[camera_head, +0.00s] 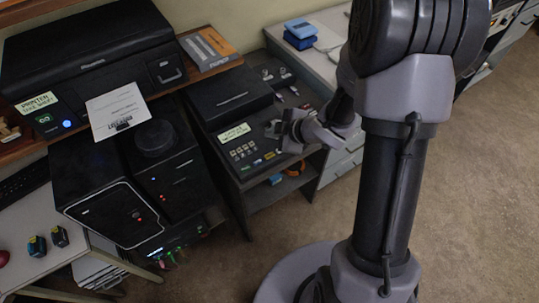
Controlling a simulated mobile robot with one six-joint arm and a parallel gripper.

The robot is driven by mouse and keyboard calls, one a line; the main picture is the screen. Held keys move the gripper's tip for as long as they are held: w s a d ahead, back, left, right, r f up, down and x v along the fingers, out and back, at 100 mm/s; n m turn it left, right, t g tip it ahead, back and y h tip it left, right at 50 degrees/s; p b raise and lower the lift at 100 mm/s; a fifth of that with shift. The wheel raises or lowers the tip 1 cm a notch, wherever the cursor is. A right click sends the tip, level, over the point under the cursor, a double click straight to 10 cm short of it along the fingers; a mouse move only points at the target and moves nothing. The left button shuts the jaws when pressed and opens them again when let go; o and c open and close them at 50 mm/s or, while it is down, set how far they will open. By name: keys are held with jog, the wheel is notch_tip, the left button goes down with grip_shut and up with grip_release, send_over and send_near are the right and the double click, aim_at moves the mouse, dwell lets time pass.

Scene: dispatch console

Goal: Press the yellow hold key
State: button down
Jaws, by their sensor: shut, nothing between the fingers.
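The dispatch console is a dark desk unit (225,167) with a label sign (234,133) and a block of small pale keys (241,152). A few coloured keys sit at its right front, and a small yellowish one (270,155) shows there; its lettering is too small to read. My gripper (275,129) is shut and empty, just above and behind that key in the picture. I cannot tell how high it is over the panel. My gripper and wrist hide part of the console's right side.
A black printer (88,48) with a paper sheet (117,109) stands at the left. A black box (228,96) sits behind the keys. Knobs or switches (275,75) are at the console's back right. Blue boxes (300,34) rest on a grey cabinet. Brown floor (470,160) is clear at right.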

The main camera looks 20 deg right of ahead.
notch_tip(320, 180, down, 8)
jog(key=b, duration=0.7)
jog(key=shift+f, duration=0.2)
dwell(1.4)
jog(key=shift+f+b, duration=0.35)
jog(key=shift+b, duration=0.05)
jog(key=shift+f+b, duration=0.35)
jog(key=shift+f, duration=0.05)
jog(key=shift+r, duration=0.15)
dwell(0.5)
jog(key=shift+r+p, duration=0.65)
jog(key=shift+p, duration=0.1)
notch_tip(320, 180, up, 5)
jog(key=p, duration=0.4)
jog(key=shift+p, duration=0.3)
jog(key=shift+r, duration=0.1)
